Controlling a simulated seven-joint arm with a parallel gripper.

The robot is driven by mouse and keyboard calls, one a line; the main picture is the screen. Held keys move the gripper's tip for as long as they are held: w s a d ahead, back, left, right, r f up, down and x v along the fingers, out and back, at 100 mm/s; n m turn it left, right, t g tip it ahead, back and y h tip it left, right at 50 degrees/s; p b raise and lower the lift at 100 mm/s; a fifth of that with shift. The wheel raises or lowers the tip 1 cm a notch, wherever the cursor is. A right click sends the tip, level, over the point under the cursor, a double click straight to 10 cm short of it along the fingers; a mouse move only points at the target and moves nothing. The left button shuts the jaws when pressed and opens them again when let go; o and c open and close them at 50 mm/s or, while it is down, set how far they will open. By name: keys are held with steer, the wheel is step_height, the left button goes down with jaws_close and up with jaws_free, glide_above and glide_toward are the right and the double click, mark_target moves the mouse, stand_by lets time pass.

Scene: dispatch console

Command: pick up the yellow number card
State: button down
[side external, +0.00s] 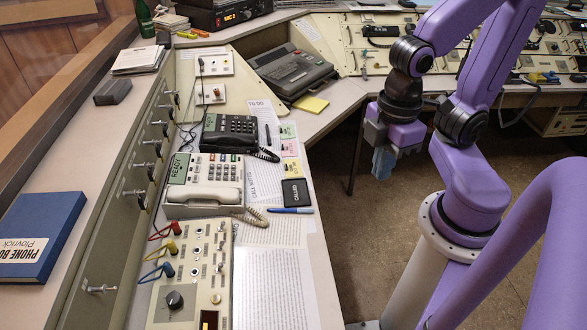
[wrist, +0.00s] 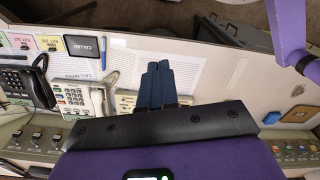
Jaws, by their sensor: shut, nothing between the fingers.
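The yellow number card (side external: 292,168) lies flat on the desk in the side external view, just beyond the black CALLED card (side external: 295,192). In the wrist view the yellow card (wrist: 47,43) is at the upper left, beside the black card (wrist: 82,46). A pink card (side external: 289,148) and a green card (side external: 288,130) lie in line with it. My gripper (side external: 383,164) is shut and empty, to the right of the cards, over the floor side of the desk edge. In the wrist view its dark fingertips (wrist: 158,66) are together.
A black phone (side external: 229,133) and a cream phone (side external: 205,188) stand left of the cards. A blue pen (side external: 290,210) lies near the black card. A yellow notepad (side external: 311,105) lies further back. Printed sheets (side external: 275,285) cover the near desk. The floor (side external: 365,235) is open to the right.

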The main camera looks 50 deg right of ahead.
steer(key=shift+c, duration=1.1)
jaws_free()
